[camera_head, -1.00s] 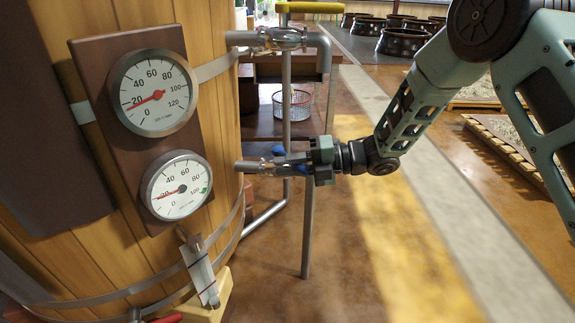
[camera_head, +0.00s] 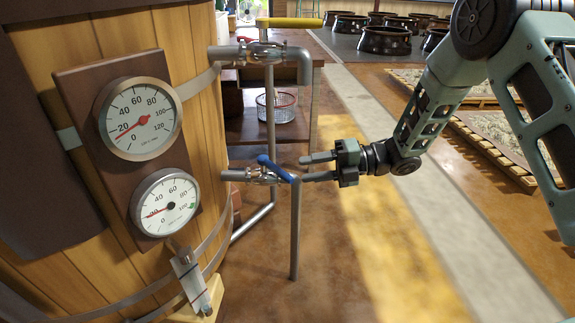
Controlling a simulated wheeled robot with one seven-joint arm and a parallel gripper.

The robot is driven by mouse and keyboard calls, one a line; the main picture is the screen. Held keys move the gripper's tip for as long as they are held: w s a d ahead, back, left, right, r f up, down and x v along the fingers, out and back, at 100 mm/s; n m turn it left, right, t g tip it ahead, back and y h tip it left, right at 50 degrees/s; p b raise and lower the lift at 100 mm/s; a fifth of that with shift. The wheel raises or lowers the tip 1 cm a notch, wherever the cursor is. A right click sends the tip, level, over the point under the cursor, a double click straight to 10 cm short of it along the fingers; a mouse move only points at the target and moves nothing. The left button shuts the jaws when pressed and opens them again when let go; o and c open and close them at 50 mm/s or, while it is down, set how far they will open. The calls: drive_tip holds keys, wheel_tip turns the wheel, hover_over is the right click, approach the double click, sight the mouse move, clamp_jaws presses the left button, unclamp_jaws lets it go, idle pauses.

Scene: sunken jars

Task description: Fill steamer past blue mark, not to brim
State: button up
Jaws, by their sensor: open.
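The steamer (camera_head: 172,50) is a tall wooden-staved vat with metal bands at left. A valve with a blue lever (camera_head: 276,168) sits on its lower pipe, the lever slanting down to the right. A valve with a yellow lever (camera_head: 288,22) sits on the upper pipe. A narrow sight gauge (camera_head: 191,283) is fixed low on the vat; its level and any blue mark are too small to make out. My gripper (camera_head: 304,168) is open and empty, pointing left just right of the blue lever. Its lower finger is near the downpipe; I cannot tell whether they touch.
Two round dials, upper (camera_head: 140,118) and lower (camera_head: 165,203), are on a brown board. A vertical pipe (camera_head: 295,235) stands below the blue valve. A wire basket (camera_head: 276,107) and dark jars (camera_head: 384,40) are behind.

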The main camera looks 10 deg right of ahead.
drive_tip(key=d+r+p, duration=0.1)
drive_tip(key=d+p, duration=0.1)
drive_tip(key=d, duration=0.6)
drive_tip(key=shift+s, duration=0.3)
drive_tip(key=shift+r, duration=0.1)
